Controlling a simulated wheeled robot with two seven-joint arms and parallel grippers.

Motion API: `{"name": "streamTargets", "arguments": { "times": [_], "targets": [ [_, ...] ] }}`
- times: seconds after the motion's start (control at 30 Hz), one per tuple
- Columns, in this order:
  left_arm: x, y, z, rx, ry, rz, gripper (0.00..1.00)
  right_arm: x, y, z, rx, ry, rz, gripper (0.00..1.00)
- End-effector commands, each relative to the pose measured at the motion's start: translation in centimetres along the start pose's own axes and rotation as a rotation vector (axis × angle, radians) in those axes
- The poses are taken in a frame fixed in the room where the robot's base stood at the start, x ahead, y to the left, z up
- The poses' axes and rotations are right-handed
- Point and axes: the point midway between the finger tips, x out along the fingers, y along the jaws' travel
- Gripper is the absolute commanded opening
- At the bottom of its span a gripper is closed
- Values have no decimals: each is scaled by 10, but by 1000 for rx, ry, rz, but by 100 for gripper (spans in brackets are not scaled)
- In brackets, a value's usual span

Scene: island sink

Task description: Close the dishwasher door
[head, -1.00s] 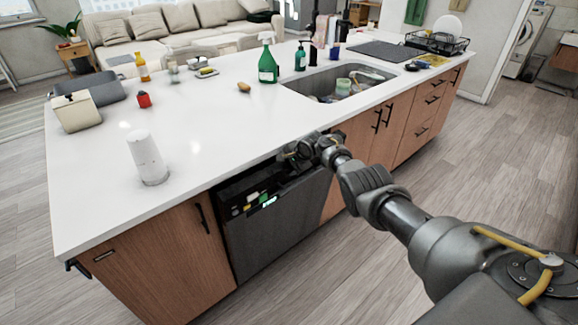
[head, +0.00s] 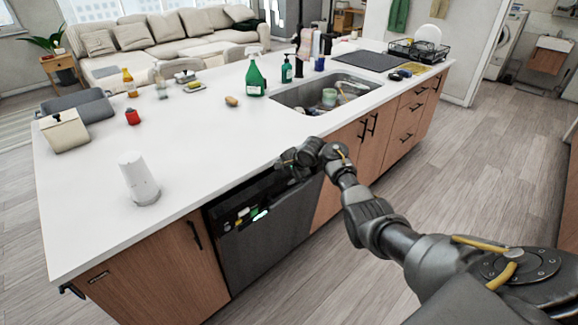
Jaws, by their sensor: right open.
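The dishwasher door (head: 268,240) is a dark grey panel in the island front, under the white countertop. It stands nearly upright, with a dark gap along its top edge where a lit strip and small coloured items show. My right gripper (head: 290,165) is at the top right corner of the door, just below the counter edge. Its fingers are small and dark here, and whether they touch the door cannot be told. My left gripper is not in view.
The white countertop (head: 190,135) overhangs the dishwasher. Wooden cabinets flank it, one with a black handle (head: 194,235) at left. A white cylinder (head: 138,178) stands near the counter's front edge. The sink (head: 325,92) is behind my right gripper. The floor in front is clear.

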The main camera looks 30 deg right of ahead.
Motion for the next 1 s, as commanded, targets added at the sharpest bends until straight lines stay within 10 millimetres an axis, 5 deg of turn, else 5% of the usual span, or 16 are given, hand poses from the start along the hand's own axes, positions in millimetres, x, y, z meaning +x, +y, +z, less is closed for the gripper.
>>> {"name": "streamTargets", "arguments": {
  "times": [0.2, 0.53, 0.67, 0.87, 1.0],
  "targets": [
    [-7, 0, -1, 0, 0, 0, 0, -24, -1, 1, 1, -2, -2, 67],
    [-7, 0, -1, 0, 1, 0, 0, -27, 0, 0, 1, 0, 0, 67],
    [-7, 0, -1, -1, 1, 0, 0, -25, 4, 1, -12, 4, 5, 53],
    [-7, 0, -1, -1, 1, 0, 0, -7, 57, 16, -193, 52, 65, 27],
    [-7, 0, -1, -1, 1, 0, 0, 48, 154, 57, -375, -24, 141, 8]
  ]
}}
